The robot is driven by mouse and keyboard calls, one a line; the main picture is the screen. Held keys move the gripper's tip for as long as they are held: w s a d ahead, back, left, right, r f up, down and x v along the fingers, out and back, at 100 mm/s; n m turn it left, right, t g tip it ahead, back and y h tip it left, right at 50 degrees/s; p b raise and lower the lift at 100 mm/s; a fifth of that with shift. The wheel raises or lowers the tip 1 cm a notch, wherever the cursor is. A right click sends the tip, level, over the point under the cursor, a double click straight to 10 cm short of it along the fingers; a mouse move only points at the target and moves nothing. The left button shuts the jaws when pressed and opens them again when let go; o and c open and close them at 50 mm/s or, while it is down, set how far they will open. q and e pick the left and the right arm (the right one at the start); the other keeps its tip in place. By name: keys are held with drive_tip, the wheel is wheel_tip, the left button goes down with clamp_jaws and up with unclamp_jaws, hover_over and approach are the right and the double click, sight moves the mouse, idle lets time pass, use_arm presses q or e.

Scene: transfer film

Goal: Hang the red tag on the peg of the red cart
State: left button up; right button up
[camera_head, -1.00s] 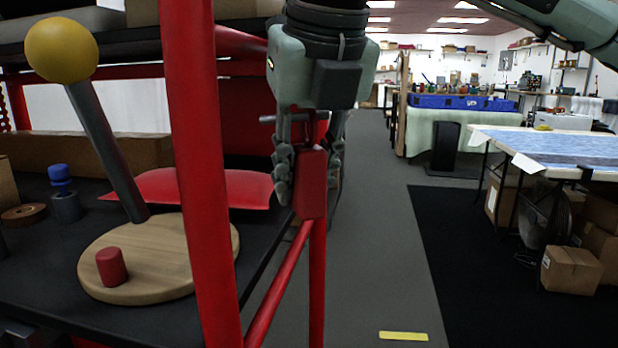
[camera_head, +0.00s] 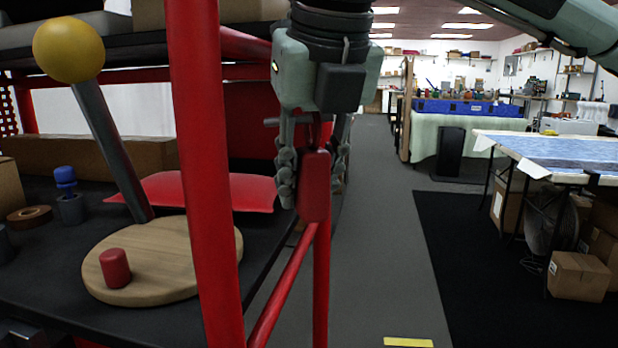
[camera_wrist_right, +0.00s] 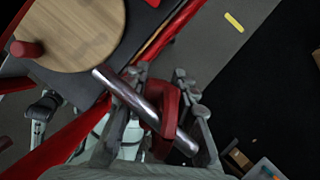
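The red cart fills the left of the head view, with a thick red front post (camera_head: 208,200). My right gripper (camera_head: 313,185) points down at the cart's right corner. Its fingers stand apart on both sides of a red piece (camera_head: 314,185), apparently the red tag, in front of a thinner red post. In the right wrist view a shiny metal rod (camera_wrist_right: 145,105), apparently the peg, runs between the fingers, and the red piece (camera_wrist_right: 172,115) crosses it like a loop. Whether the loop encircles the rod is hard to tell.
The cart's dark shelf carries a round wooden board (camera_head: 150,262) with a red knob (camera_head: 115,268), and a lever with a yellow ball (camera_head: 68,50). A grey aisle (camera_head: 385,230) lies open to the right. Tables and boxes (camera_head: 578,275) stand further right.

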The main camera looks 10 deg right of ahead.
drive_tip(key=o, duration=0.4)
drive_tip(key=shift+a+f, duration=0.1)
drive_tip(key=shift+a, duration=0.05)
drive_tip(key=shift+o, duration=0.2)
